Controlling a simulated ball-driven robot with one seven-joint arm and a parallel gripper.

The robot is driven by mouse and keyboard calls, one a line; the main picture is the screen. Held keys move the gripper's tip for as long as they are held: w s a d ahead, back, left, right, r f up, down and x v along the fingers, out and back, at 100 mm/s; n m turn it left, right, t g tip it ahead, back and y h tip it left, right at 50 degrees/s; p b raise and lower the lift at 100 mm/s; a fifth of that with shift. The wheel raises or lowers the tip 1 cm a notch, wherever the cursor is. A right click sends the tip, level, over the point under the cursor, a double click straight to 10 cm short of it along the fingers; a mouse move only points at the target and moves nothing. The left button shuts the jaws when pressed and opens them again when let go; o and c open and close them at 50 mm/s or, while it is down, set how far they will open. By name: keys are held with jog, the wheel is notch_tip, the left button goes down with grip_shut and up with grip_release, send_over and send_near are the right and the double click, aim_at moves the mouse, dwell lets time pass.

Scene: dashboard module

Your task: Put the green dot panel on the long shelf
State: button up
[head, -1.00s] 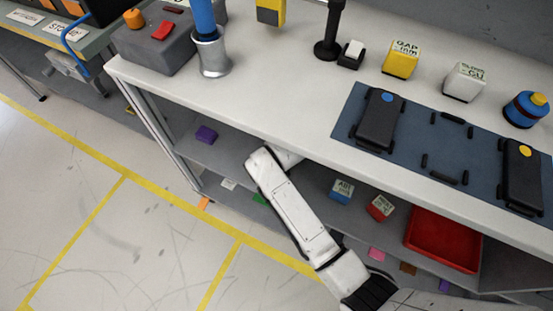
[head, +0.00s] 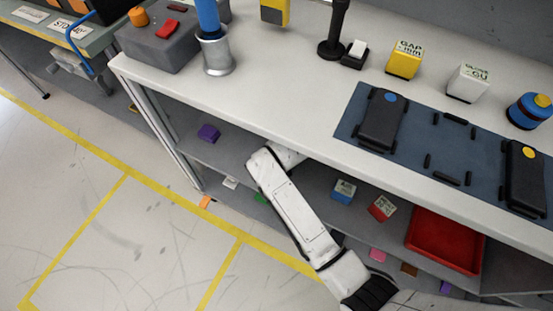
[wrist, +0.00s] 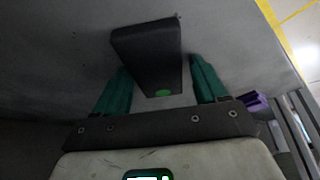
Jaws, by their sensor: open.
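The green dot panel (wrist: 146,52) is a dark, flat-sided block with a green dot on its near end, seen in the wrist view. It rests against a grey surface, which looks like the shelf under the worktop. My gripper (wrist: 160,72) is open, its two green fingers on either side of the panel's near end, with a visible gap on each side. In the head view the worktop hides my gripper and this panel. The grey shelf (head: 230,158) under the worktop shows beside my arm; I cannot tell whether it is the long shelf.
A purple block (head: 208,132) lies on the shelf left of my arm. A blue-and-white block (head: 343,191), a red-and-white block (head: 381,208) and a red tray (head: 445,240) are to its right. Blue-dot (head: 382,120) and yellow-dot (head: 523,178) panels sit on a mat above.

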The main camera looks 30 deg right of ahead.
jog(key=shift+s+d+f, duration=0.3)
jog(key=shift+d, duration=0.2)
jog(key=shift+r, duration=0.35)
jog(key=p+v, duration=0.1)
jog(key=v, duration=0.2)
jog(key=shift+w+d, duration=0.1)
jog(key=shift+w, duration=0.1)
jog(key=s+a, duration=0.1)
jog(key=s, duration=0.3)
jog(key=s+p, duration=0.1)
jog(key=s, duration=0.2)
jog(key=s+a, duration=0.1)
jog(key=s, duration=0.3)
jog(key=shift+s+a+r, duration=0.1)
jog(key=shift+s+a, duration=0.2)
jog(key=shift+s, duration=0.05)
